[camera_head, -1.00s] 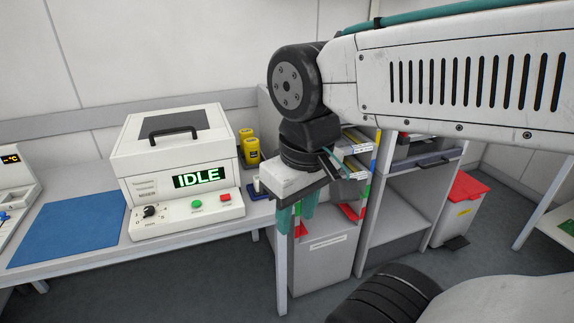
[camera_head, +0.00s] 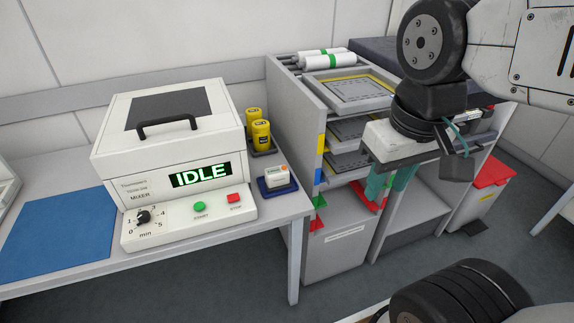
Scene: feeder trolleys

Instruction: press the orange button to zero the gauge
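The gauge (camera_head: 277,178) is a small white box on a dark blue base, near the right end of the bench. Its orange button (camera_head: 284,168) shows on top, and nothing touches it. My gripper (camera_head: 388,192) is well to the right of the gauge, in front of the grey shelf unit. Its two teal fingers point down with a gap between them, and I see nothing held.
A white mixer (camera_head: 165,150) reading IDLE, with a green and a red button, stands left of the gauge. Yellow jars (camera_head: 261,138) stand behind the gauge. The shelf unit (camera_head: 292,95) rises beside the bench end. A blue mat (camera_head: 58,240) lies at left.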

